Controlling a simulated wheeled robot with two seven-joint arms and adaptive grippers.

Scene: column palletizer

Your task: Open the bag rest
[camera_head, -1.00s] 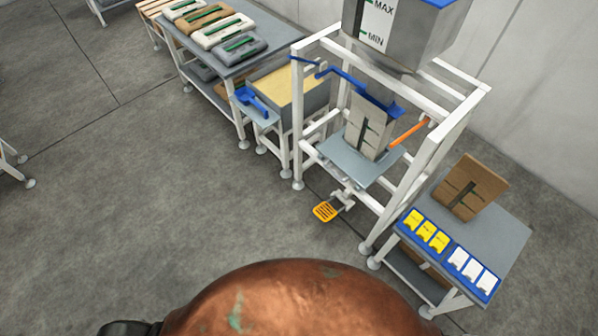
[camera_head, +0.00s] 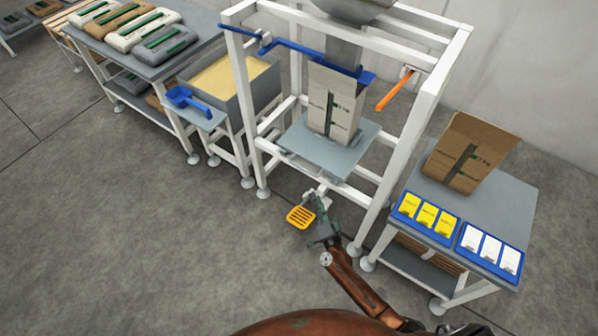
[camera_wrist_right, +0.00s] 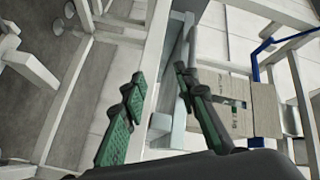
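A grey plate (camera_head: 342,151), which looks like the bag rest, sits low in a white frame. A tall pale paper bag (camera_head: 331,112) stands upright on it beneath the hopper spout. A yellow slotted pedal (camera_head: 300,216) is below the plate, near the floor. My right gripper (camera_head: 322,232) is just in front of and right of the pedal, below the plate. The right wrist view shows its green-padded fingers (camera_wrist_right: 158,85) apart with nothing between them. The bag (camera_wrist_right: 258,104) lies beyond the fingers on the right there. My left gripper is out of view.
An orange lever (camera_head: 396,92) and a blue bar (camera_head: 300,48) are on the white frame (camera_head: 255,120). Right is a table (camera_head: 490,215) with a brown bag and yellow and white cards. Left are a blue scoop (camera_head: 186,99), a filled bin and filled bags. Floor in front is clear.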

